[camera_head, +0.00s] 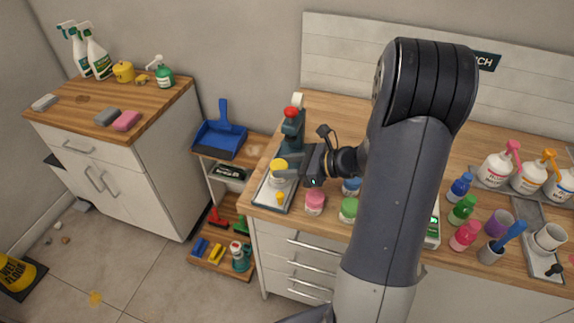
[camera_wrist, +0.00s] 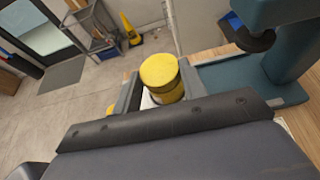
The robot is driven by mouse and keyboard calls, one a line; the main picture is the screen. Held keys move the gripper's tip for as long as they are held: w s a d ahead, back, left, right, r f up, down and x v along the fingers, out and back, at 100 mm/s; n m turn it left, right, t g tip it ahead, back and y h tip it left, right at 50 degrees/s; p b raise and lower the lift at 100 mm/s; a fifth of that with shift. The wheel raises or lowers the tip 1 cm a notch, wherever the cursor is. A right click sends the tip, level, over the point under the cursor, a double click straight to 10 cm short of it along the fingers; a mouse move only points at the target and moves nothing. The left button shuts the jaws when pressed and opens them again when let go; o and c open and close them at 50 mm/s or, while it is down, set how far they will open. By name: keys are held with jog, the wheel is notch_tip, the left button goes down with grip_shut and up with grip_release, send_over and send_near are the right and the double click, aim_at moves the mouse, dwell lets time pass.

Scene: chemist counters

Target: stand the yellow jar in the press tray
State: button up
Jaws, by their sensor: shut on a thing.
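The jar is over the press tray (camera_head: 267,193), a pale metal tray at the left end of the bench. The dark green press (camera_head: 293,130) with a red knob stands just behind it; its teal body fills the right of the wrist view (camera_wrist: 290,60). The jar's underside is hidden, so I cannot tell whether it touches the tray.
A small yellow piece (camera_head: 281,198) is at the tray's front. A pink-lidded jar (camera_head: 314,202) and a green-lidded jar (camera_head: 348,209) stand to the right. A low shelf with a blue dustpan (camera_head: 219,138) lies left of the bench. My arm hides the bench's middle.

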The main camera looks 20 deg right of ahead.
jog(key=o, duration=1)
jog(key=shift+f, duration=0.1)
jog(key=shift+c, duration=0.2)
jog(key=shift+r+p, duration=0.45)
jog(key=shift+r, duration=0.1)
jog(key=b+v, duration=0.1)
jog(key=v, duration=1.1)
jog(key=shift+f+b, duration=0.3)
jog(key=shift+b, duration=0.1)
jog(key=p+x, duration=0.1)
jog(key=x, duration=1.1)
jog(key=shift+a+f, duration=0.1)
jog(key=shift+f, duration=0.2)
jog(key=shift+r, duration=0.4)
